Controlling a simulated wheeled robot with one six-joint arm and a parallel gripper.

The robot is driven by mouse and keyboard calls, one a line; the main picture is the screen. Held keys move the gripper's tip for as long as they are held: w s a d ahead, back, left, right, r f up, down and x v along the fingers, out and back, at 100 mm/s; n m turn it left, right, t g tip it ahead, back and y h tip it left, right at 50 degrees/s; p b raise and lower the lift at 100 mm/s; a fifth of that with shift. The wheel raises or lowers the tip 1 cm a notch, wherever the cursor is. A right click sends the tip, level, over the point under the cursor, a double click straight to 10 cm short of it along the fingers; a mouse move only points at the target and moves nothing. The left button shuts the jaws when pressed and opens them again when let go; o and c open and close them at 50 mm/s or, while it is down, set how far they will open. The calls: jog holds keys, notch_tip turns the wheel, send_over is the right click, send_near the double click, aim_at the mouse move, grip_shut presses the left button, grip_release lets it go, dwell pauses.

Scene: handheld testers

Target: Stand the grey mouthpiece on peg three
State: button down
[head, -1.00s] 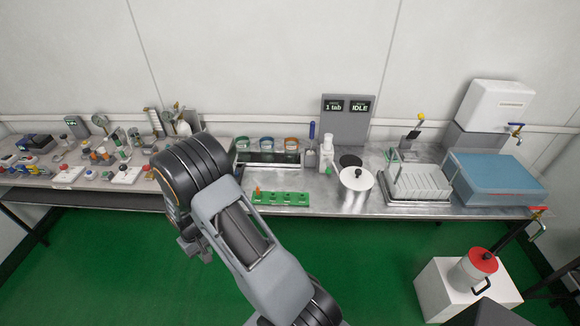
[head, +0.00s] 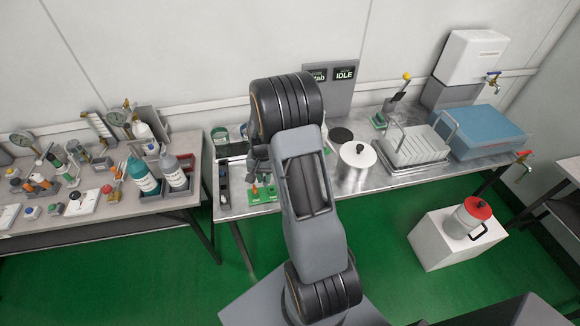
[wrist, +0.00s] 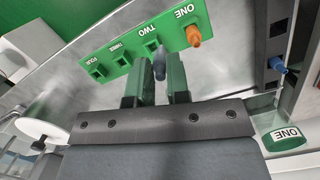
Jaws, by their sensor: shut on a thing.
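The green peg rack (wrist: 112,56) lies on the metal bench, its places marked ONE to FOUR; part of it shows in the head view (head: 264,195). An orange mouthpiece (wrist: 193,36) stands at ONE. My gripper (wrist: 157,74) is shut on the grey mouthpiece (wrist: 159,66), which shows blue-grey between the green fingertips. In the wrist view it overlaps the rack edge near TWO; its height above the rack cannot be told. Place THREE (wrist: 121,60) looks empty. In the head view my arm hides much of the rack and the held mouthpiece.
A dark tray (wrist: 277,42) with a blue piece (wrist: 278,66) lies beside the rack. A green-lidded jar marked ONE (wrist: 285,138) is near my gripper. A white-lidded pot (head: 358,158) stands right of my arm. A side table with bottles (head: 145,178) is at left.

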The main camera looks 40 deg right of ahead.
jog(key=s+d+r+m+b, duration=0.1)
jog(key=s+d+r+m, duration=0.1)
jog(key=d+m, duration=0.3)
jog(key=d, duration=0.3)
jog(key=shift+s+d+r+m+t+y, duration=0.2)
jog(key=shift+s+m+t+y, duration=0.1)
jog(key=shift+m+y, duration=0.1)
jog(key=shift+a, duration=0.1)
jog(key=shift+f+b, duration=1.7)
jog(key=shift+f, duration=0.6)
jog(key=shift+f+b, duration=1)
jog(key=shift+f, duration=0.55)
jog(key=c, duration=1)
grip_release()
